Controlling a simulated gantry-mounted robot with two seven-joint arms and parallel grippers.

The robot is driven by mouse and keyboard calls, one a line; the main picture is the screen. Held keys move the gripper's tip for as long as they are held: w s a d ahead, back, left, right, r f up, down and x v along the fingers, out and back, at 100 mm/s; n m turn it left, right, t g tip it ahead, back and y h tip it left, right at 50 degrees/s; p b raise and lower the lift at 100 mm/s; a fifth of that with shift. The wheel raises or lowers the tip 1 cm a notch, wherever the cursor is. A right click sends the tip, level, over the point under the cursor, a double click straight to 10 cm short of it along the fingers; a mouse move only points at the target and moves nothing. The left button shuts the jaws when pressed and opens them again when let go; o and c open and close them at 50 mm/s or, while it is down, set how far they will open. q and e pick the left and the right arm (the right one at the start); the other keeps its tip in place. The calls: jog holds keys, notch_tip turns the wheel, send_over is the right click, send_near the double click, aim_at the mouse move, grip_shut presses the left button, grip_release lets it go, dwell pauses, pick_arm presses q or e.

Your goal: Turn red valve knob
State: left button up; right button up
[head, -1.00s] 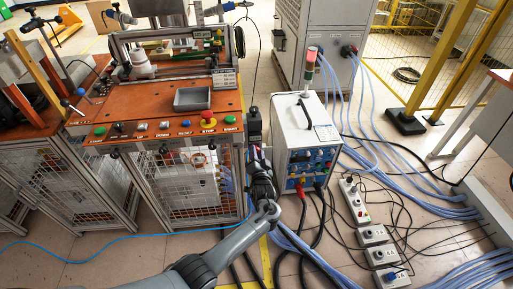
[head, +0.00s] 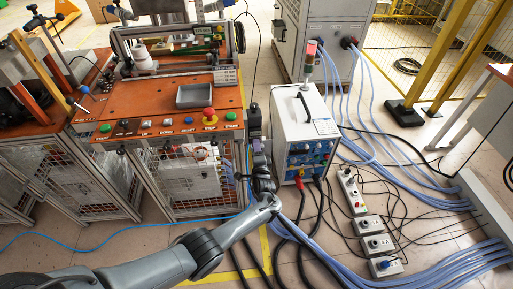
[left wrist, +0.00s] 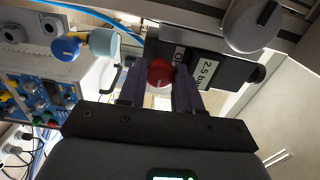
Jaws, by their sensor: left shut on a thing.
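The red valve knob (left wrist: 160,73) shows in the left wrist view, on the front of a dark box (left wrist: 215,72) with a white label reading "2.5 ba". My left gripper (left wrist: 160,84) is shut on the knob, with one finger on each side of it. A light mark shows on the knob's face. In the head view my left gripper (head: 260,150) is between the orange-topped bench (head: 150,102) and the white heater unit (head: 302,130). The knob is not visible there. My right gripper is not in view.
A blue and yellow fitting (left wrist: 70,46) sits left of the knob in the wrist view. A round grey part (left wrist: 252,22) is above right. Thick blue cables (head: 375,175) and several small grey boxes (head: 367,225) lie on the floor right of the heater.

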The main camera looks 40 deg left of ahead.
pick_arm(q)
jog(key=shift+m, duration=0.3)
jog(key=o, duration=1)
jog(key=shift+o, duration=0.2)
jog(key=p+v, duration=0.5)
jog(key=v, duration=0.5)
jog(key=shift+s+d, duration=0.25)
jog(key=shift+d, duration=0.05)
